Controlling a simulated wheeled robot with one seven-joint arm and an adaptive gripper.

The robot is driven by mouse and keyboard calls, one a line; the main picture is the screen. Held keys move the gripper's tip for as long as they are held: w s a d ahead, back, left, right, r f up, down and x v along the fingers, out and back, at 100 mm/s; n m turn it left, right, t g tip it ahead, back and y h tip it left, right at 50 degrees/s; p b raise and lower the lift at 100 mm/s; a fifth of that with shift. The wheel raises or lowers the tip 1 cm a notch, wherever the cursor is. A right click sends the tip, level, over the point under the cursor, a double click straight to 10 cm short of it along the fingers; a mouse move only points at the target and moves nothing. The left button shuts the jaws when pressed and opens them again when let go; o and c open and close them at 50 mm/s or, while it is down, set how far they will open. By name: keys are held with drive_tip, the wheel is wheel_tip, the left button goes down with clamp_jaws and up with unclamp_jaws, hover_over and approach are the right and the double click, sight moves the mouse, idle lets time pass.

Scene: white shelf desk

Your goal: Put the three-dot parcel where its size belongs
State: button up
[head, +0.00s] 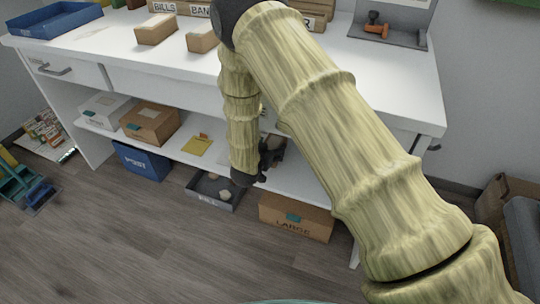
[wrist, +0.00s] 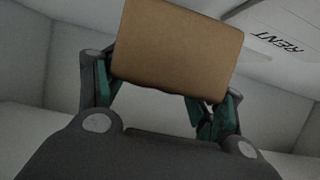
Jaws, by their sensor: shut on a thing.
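In the wrist view my gripper (wrist: 163,84) is shut on a plain brown parcel (wrist: 178,46), with green-lined fingers at both sides of it. No dots show on the face I see, so I cannot tell whether it is the three-dot one. In the head view my dark gripper (head: 270,154) is at the lower shelf, mostly hidden behind my arm, and the parcel in it cannot be made out. A brown box marked LARGE (head: 295,226) stands on the floor below. A grey tray (head: 213,204) with a partly readable label and a pale thing inside stands left of it.
A blue POST bin (head: 141,160) stands further left. The lower shelf (head: 182,153) holds a white box (head: 106,108), a brown box (head: 150,122) and a yellow envelope (head: 197,145). Brown boxes (head: 157,28) stand on the desktop (head: 125,52). A surface marked RENT (wrist: 285,42) shows in the wrist view.

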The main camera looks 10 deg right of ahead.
drive_tip(key=shift+w, duration=0.35)
wheel_tip(320, 180, down, 4)
drive_tip(key=shift+r+b, duration=0.15)
drive_tip(key=shift+b, duration=0.9)
drive_tip(key=shift+r, duration=0.1)
drive_tip(key=o, duration=1.4)
